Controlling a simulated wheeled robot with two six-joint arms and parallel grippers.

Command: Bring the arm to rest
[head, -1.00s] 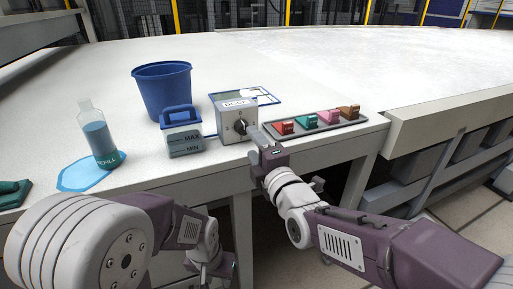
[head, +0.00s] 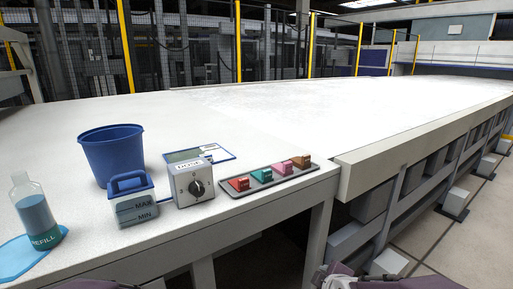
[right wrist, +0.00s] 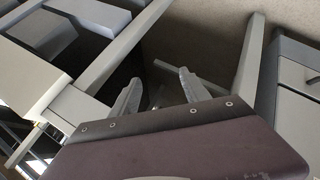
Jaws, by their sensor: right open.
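My right gripper (right wrist: 162,92) shows in the right wrist view. Its two grey fingers are spread apart with nothing between them, in front of the floor and grey frame bars. A purple sliver of my other arm shows at the bottom left, and my left gripper is not seen. The control box (head: 190,184) with its black knob (head: 197,188) stands on the white table, clear of both arms.
On the table are a blue bucket (head: 113,155), a blue-handled tank (head: 134,203), a refill bottle (head: 38,215) on a blue mat (head: 18,262), and a grey tray (head: 236,193) with several coloured clips. The table's front edge runs above my arms.

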